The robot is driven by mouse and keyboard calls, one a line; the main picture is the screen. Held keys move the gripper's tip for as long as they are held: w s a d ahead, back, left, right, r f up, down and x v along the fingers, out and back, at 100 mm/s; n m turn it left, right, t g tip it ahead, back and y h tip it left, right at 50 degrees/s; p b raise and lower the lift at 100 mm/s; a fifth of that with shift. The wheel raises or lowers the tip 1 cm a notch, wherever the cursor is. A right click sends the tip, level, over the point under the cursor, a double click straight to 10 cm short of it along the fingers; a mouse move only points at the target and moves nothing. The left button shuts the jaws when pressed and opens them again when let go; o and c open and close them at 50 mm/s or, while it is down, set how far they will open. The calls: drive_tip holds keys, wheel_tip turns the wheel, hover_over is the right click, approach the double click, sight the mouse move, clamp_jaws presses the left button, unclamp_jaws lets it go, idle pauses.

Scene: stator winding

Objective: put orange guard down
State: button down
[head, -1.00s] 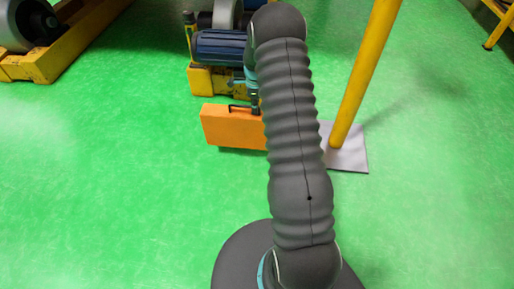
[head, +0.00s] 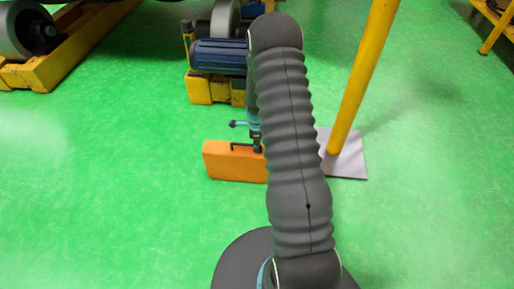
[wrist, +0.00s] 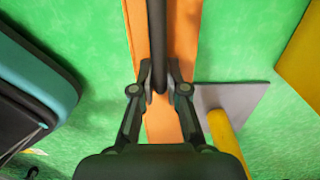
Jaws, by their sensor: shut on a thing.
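The orange guard (head: 234,164) is a flat box-like piece with a dark handle on its top edge, left of my arm in the head view. It stands upright at or near the green floor; I cannot tell whether it touches. My gripper (head: 257,143) is above it, partly hidden behind my arm. In the wrist view my gripper (wrist: 160,92) is shut on the dark handle (wrist: 157,50), with the orange guard (wrist: 183,45) below it. The guard's right end is hidden by my arm in the head view.
A yellow post (head: 362,80) on a grey base plate (head: 346,160) stands close to the right. A blue motor (head: 220,57) on a yellow stand (head: 212,88) is behind. A yellow frame (head: 45,70) is far left. The green floor (head: 110,170) at left is clear.

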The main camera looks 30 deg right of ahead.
drive_tip(key=shift+f, duration=0.7)
drive_tip(key=c, duration=1.2)
unclamp_jaws()
